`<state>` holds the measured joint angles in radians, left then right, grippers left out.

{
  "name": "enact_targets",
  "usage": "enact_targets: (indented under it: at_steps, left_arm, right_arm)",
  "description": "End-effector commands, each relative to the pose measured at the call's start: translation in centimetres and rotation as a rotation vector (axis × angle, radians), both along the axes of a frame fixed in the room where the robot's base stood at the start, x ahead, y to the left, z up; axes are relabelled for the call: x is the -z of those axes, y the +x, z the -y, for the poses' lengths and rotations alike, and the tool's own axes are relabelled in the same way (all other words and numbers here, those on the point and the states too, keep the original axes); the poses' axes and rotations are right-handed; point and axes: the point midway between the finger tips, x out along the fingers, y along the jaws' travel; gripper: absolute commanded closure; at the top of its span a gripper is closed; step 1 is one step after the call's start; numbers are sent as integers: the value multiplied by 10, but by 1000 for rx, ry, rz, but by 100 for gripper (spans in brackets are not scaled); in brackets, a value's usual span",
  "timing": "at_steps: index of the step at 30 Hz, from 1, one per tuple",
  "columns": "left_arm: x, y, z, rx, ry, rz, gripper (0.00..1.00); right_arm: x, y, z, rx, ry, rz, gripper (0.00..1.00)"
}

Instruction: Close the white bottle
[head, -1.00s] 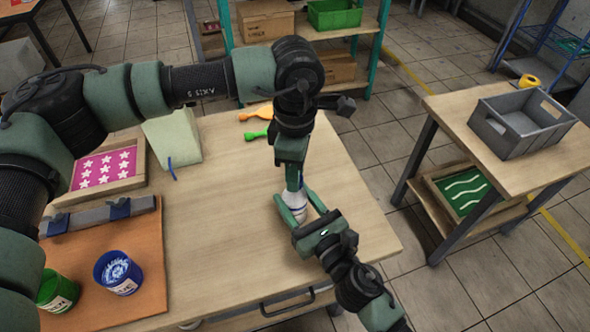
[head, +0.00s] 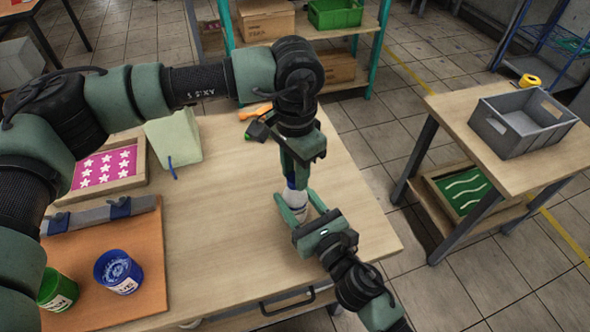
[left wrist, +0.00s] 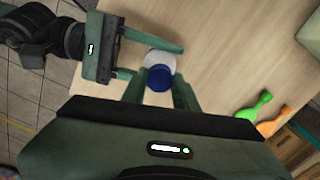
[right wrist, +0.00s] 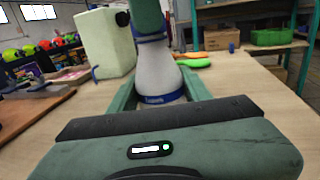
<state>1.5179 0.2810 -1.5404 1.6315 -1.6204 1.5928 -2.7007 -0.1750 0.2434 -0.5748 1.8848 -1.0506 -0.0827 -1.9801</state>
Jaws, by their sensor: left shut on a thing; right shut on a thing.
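The white bottle (head: 300,202) stands upright on the wooden table near its right edge. It tapers upward and has a blue label band (right wrist: 162,98) low on its body. My right gripper (head: 306,207) is shut on the bottle's body from the front right. The blue cap (left wrist: 159,78) is at the bottle's top. My left gripper (head: 292,178) points straight down over the bottle and is shut on the cap. Its fingers hide much of the cap in the head and right wrist views. I cannot tell how tightly the cap sits.
A green tool (left wrist: 250,108) and an orange tool (left wrist: 273,125) lie farther back on the table. A pale green block (head: 173,137), a pink star screen (head: 105,168), and blue (head: 118,271) and green (head: 57,289) paint pots are to the left. Table around the bottle is clear.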

Motion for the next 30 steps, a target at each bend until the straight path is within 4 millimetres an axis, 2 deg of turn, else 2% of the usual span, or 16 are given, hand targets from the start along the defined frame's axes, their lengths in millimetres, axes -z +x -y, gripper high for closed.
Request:
enact_targets:
  at_steps: [5,14,15,17,26,30]
  left_arm:
    - [0,1,0,162,-1,2,100]
    - [0,1,0,177,-1,2,100]
    - [0,1,0,176,-1,2,63]
    - [0,1,0,176,-1,1,49]
    - [0,0,0,176,0,1,49]
    - [-9,1,0,175,-1,1,49]
  right_arm:
    - [0,-1,0,-2,-1,-1,100]
    - [0,-1,-1,-2,-1,-1,100]
    - [0,-1,-1,-2,-1,-1,100]
    - [0,-1,-1,-2,-1,-1,100]
    - [0,0,0,-1,0,-1,100]
    - [0,0,0,-1,0,-1,100]
